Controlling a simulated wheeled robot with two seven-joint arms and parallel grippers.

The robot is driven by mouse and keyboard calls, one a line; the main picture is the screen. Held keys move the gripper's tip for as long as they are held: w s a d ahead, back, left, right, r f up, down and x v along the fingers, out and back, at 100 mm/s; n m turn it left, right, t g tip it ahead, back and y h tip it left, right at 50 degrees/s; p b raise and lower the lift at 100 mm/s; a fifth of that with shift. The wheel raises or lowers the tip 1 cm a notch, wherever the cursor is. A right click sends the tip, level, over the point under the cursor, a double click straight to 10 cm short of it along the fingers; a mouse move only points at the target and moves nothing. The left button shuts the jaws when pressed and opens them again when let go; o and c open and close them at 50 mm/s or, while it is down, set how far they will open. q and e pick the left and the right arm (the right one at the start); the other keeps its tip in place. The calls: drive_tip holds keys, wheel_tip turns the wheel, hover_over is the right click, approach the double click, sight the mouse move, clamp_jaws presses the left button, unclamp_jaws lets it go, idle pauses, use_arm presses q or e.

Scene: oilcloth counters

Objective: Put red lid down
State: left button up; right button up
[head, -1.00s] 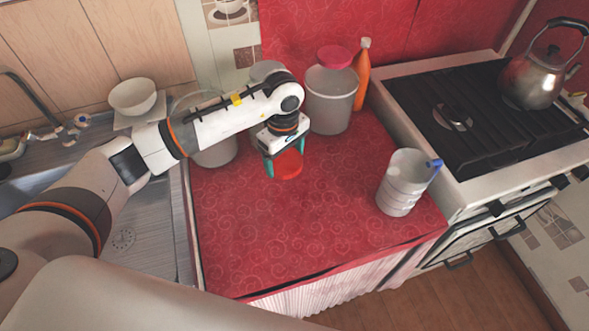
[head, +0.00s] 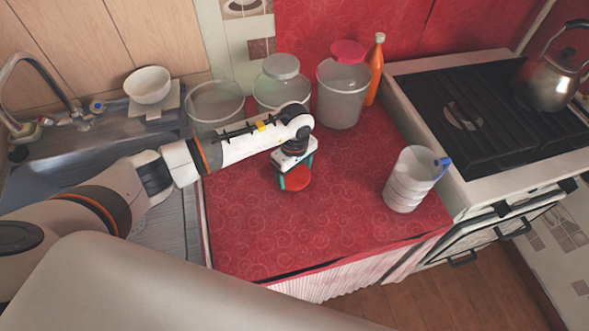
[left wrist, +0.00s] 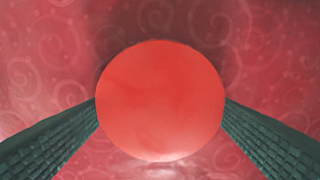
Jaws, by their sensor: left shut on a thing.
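The red lid (head: 297,179) is a flat round disc over the red patterned oilcloth counter (head: 300,235). My left gripper (head: 295,177) is shut on it, with the dark teal fingers at its edge. In the left wrist view the lid (left wrist: 160,100) fills the middle, with a ribbed finger on either side touching its rim. The lid looks level and close to the cloth; I cannot tell whether it touches. My right gripper is not in view.
Behind stand an open clear container (head: 215,103), a white-lidded jar (head: 281,82), a pink-lidded container (head: 342,90) and an orange bottle (head: 375,70). A cup stack (head: 410,180) with a blue item stands right, beside the stove (head: 480,110). The counter's front is clear.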

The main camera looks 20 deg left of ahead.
sight(295, 175)
use_arm(q)
drive_tip(key=shift+f+b, duration=0.35)
drive_tip(key=shift+f, duration=0.1)
drive_tip(key=o, duration=0.9)
drive_tip(key=shift+r, duration=0.15)
drive_tip(key=shift+r+p, duration=0.5)
drive_tip(key=shift+p, duration=0.15)
drive_tip(key=shift+w+r, duration=0.1)
drive_tip(key=shift+r, duration=0.25)
wheel_tip(295, 175, up, 11)
drive_tip(key=b, duration=0.2)
drive_tip(key=shift+b, duration=0.35)
